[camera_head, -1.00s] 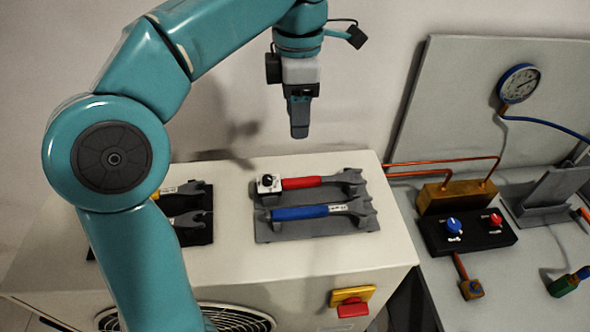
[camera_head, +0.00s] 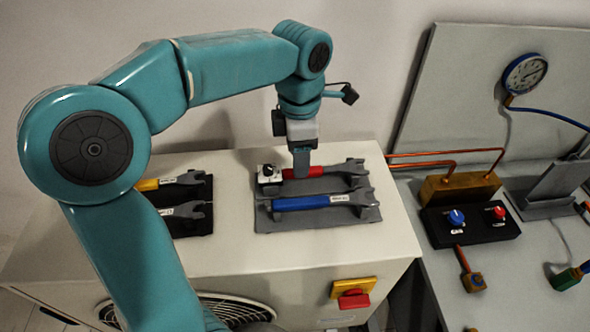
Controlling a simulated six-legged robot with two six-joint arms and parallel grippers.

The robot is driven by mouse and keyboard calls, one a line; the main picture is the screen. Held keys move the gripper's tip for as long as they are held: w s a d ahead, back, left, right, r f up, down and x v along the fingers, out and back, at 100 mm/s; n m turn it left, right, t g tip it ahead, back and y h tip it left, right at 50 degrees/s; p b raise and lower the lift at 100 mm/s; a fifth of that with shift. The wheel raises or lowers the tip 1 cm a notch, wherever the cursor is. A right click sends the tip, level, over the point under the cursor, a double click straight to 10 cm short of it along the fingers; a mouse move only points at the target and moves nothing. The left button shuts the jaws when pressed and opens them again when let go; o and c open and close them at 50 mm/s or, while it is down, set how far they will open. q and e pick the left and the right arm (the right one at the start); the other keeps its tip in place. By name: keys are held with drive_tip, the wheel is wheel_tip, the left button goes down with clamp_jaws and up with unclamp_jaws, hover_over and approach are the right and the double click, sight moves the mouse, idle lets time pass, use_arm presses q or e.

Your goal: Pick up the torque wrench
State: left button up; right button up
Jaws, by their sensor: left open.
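A red-handled wrench (camera_head: 315,171) lies in the back row of a grey holder on the white cabinet. A small white box with a black knob (camera_head: 268,176) sits at its left end. A blue-handled wrench (camera_head: 300,202) lies parallel in front of it. Which one is the torque wrench is not readable from the labels. My left gripper (camera_head: 301,166) is open and points down at the red handle, hiding part of it. I cannot tell whether it touches the handle. My right gripper is not in view.
A second dark holder (camera_head: 190,222) with a yellow-handled wrench and another wrench lies to the left, partly behind my arm. A yellow and red switch (camera_head: 353,294) is on the cabinet front. A grey bench with a gauge (camera_head: 525,73) and knob box (camera_head: 472,224) stands right.

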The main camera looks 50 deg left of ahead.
use_arm(q)
drive_tip(key=f, duration=0.2)
drive_tip(key=shift+w+d+f, duration=0.1)
drive_tip(key=shift+w+f, duration=0.2)
drive_tip(key=shift+s+d+f, duration=0.1)
drive_tip(key=shift+f, duration=0.15)
drive_tip(key=shift+s, duration=0.15)
drive_tip(key=shift+w, duration=0.2)
clamp_jaws()
drive_tip(key=shift+s, duration=0.15)
drive_tip(key=shift+a, duration=0.2)
drive_tip(key=shift+w+r, duration=0.2)
drive_tip(key=shift+r, duration=0.2)
wheel_tip(320, 180, up, 19)
drive_tip(key=p, duration=0.2)
drive_tip(key=shift+s+r, duration=0.1)
drive_tip(key=shift+s, duration=0.05)
